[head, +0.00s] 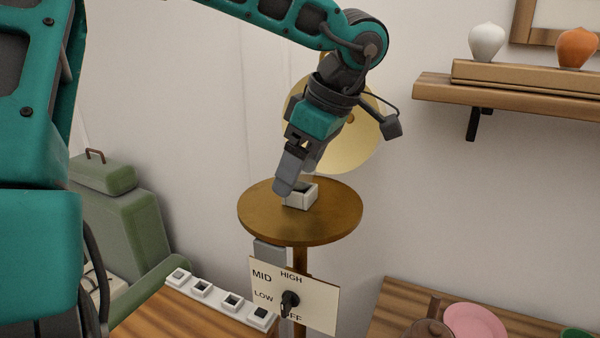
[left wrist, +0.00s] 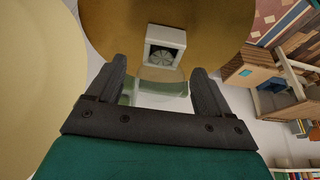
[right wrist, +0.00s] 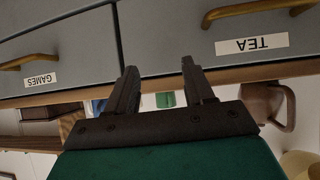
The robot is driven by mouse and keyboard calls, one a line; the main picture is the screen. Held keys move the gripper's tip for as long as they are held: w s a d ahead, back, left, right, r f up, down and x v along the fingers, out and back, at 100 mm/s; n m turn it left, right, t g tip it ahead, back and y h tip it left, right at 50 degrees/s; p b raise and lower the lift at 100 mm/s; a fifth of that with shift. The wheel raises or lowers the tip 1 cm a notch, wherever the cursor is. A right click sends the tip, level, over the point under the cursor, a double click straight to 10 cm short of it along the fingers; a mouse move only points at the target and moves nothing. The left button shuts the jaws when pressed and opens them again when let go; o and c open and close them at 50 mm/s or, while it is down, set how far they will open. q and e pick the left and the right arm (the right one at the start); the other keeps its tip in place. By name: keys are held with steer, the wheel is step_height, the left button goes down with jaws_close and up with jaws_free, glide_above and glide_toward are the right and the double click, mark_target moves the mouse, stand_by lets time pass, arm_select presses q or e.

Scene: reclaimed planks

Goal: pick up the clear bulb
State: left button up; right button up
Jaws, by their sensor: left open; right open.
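A small white square holder (head: 301,196) stands on a round brass-coloured table top (head: 342,212). In the left wrist view the holder (left wrist: 184,36) contains a clear, round, ribbed piece (left wrist: 163,56) that looks like the clear bulb. In the head view my gripper hides part of the holder, and I cannot make out the bulb there. My left gripper (head: 297,178) is open and points down at the holder, with its fingers apart and nothing between them. My right gripper (right wrist: 158,82) is open and empty, away from the table, facing drawers labelled GAMES and TEA.
A large pale yellow disc (head: 362,135) stands behind my left gripper. A dial panel (head: 318,308) marked MID, HIGH and LOW is below the table top. Several white holders (head: 202,289) line a wooden surface at lower left. A shelf (head: 510,97) is at upper right.

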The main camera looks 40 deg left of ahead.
arm_select(q)
steer(key=shift+c, duration=0.2)
steer(key=c, duration=1)
